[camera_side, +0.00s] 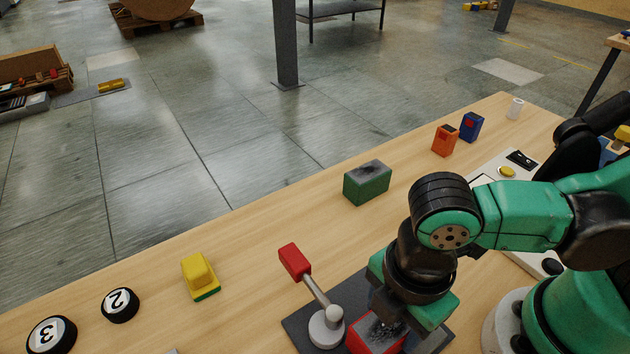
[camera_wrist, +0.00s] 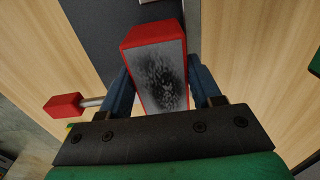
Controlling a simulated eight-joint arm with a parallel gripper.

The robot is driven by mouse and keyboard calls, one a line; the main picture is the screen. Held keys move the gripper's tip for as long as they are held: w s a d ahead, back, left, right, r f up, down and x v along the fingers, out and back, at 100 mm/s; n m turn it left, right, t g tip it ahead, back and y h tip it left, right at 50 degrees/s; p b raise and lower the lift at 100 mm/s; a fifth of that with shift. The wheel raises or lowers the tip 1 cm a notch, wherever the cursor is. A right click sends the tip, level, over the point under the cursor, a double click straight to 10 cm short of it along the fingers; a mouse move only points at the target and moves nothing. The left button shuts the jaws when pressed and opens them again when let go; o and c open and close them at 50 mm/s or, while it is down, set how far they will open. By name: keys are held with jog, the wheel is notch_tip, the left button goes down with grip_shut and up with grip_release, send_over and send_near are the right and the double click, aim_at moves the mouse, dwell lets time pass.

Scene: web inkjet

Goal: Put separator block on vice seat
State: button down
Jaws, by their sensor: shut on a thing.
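A red block with a grey, black-speckled top (camera_side: 376,336) is between the fingers of my gripper (camera_wrist: 162,92). In the wrist view the block (camera_wrist: 158,75) fills the gap, with a blue finger against each side. My gripper is shut on it and points down. The block is over the dark plate of the vice (camera_side: 300,325), beside the lever's round pivot (camera_side: 326,327). The lever has a red handle (camera_side: 294,261) and leans up to the left. I cannot tell whether the block touches the plate; its lower part is out of frame, and the seat is hidden.
A green block with a dark top (camera_side: 367,184) stands behind on the wooden table. A yellow block on a green base (camera_side: 200,276) and round markers 2 (camera_side: 120,304) and 3 (camera_side: 51,335) are to the left. Orange (camera_side: 444,140) and blue (camera_side: 470,127) blocks stand at the back right.

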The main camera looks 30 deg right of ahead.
jog(key=shift+f, duration=0.9)
jog(key=shift+c, duration=0.8)
grip_release()
jog(key=shift+f, duration=0.1)
notch_tip(320, 180, up, 12)
jog(key=w+d+f+m+t, duration=0.2)
jog(key=w+d+m+t, duration=0.5)
jog(key=w+d+m, duration=0.5)
jog(key=d+m, duration=0.3)
jog(key=m, duration=0.3)
jog(key=shift+w, duration=0.35)
